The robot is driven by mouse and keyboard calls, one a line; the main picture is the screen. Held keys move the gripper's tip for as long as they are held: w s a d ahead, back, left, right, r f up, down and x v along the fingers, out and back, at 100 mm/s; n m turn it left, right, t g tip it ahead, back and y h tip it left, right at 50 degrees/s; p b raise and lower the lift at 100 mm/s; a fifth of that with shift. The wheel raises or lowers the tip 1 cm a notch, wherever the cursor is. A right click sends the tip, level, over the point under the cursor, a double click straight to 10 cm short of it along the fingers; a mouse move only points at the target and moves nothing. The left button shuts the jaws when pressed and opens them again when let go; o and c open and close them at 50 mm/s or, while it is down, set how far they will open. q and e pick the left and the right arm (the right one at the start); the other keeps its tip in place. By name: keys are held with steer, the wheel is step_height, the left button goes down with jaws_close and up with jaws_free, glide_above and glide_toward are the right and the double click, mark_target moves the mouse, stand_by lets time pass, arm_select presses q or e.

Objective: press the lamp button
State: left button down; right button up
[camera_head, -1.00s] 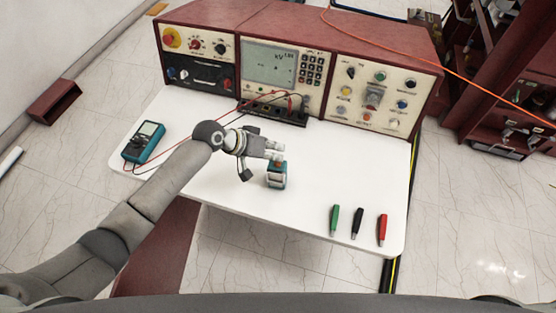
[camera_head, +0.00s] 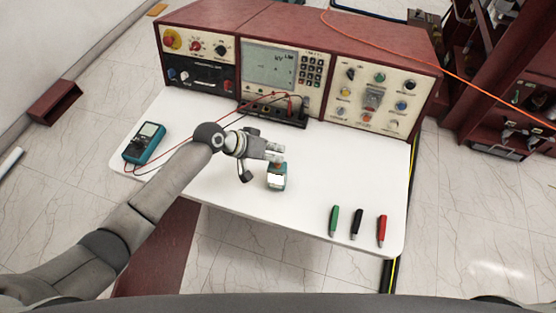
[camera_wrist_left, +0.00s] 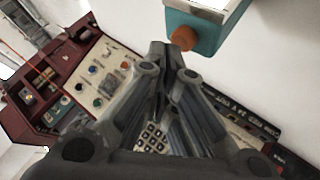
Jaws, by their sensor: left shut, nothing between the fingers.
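The lamp (camera_head: 277,181) is a small teal box with a pale front face, standing on the white table (camera_head: 225,195). Its orange button (camera_wrist_left: 184,38) shows beside my left fingertips in the left wrist view. My left gripper (camera_head: 275,152) is shut and empty, with its fingertips at the top of the lamp, right by the button. I cannot tell whether a fingertip touches the button. In the left wrist view, the shut fingers (camera_wrist_left: 168,60) point toward the teal lamp body (camera_wrist_left: 215,28). My right gripper is not in view.
A maroon control console (camera_head: 290,65) stands along the table's back. A teal multimeter (camera_head: 144,142) with red leads lies at the left. Green (camera_head: 333,220), black (camera_head: 356,223) and red (camera_head: 381,231) plugs lie at the front right. The table right of the lamp is clear.

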arm_select(q)
step_height(320, 180, up, 6)
steer(key=p, duration=0.5)
steer(key=shift+p, duration=0.4)
